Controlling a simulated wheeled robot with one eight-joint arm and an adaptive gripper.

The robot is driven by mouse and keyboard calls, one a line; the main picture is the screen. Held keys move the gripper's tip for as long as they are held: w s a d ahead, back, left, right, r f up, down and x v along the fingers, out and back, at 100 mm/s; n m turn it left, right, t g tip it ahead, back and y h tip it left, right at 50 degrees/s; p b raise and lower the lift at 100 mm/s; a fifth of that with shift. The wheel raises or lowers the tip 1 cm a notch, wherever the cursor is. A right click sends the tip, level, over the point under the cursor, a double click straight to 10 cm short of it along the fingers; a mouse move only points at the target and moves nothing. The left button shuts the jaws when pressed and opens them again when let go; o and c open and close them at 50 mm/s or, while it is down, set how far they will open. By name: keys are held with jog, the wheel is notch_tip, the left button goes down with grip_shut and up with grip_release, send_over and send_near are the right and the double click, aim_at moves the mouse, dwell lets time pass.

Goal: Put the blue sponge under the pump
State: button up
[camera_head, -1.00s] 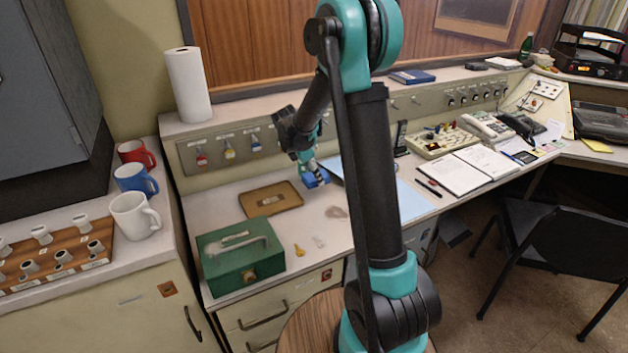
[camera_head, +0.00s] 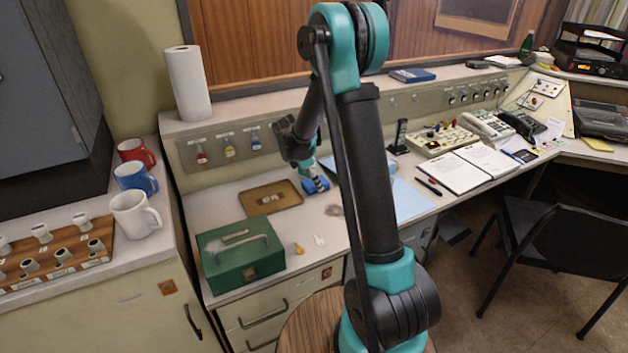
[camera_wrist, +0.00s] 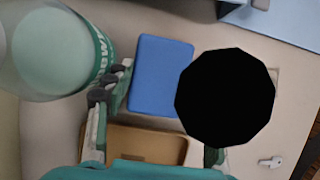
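The blue sponge (camera_head: 317,187) is at my gripper (camera_head: 310,178), over the desk right of the brown tray. In the wrist view the sponge (camera_wrist: 161,76) is a flat blue block with the left finger along its left edge. The right finger is mostly hidden behind a black many-sided disc (camera_wrist: 227,97); my gripper appears shut on the sponge. A large rounded, clear-and-green bottle-like shape (camera_wrist: 62,52) with lettering fills the wrist view's upper left. I cannot tell whether it is the pump. No pump is clearly visible in the head view.
The tray (camera_head: 252,205) and green cash box (camera_head: 240,265) are left of my gripper. Keys (camera_head: 299,248) lie in front. A light-blue sheet (camera_head: 410,202) lies to the right. Mugs (camera_head: 135,215) and a paper roll (camera_head: 188,85) stand farther left.

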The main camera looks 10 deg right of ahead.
jog(key=shift+o, duration=0.7)
jog(key=shift+r, duration=0.15)
jog(key=d+v, duration=0.1)
jog(key=v, duration=1.2)
jog(key=s+d+f+m+t+y, duration=0.1)
jog(key=s+d+f+m, duration=0.1)
jog(key=s+m, duration=0.5)
jog(key=s+d+f+m+t+y, duration=0.1)
jog(key=s+d+f+m+y, duration=0.1)
jog(key=s+m, duration=0.5)
jog(key=s+d+f+m+y, duration=0.1)
jog(key=s+d+f+m, duration=0.3)
jog(key=s, duration=1.1)
jog(key=m, duration=0.3)
jog(key=shift+m+t, duration=0.3)
jog(key=shift+t, duration=0.1)
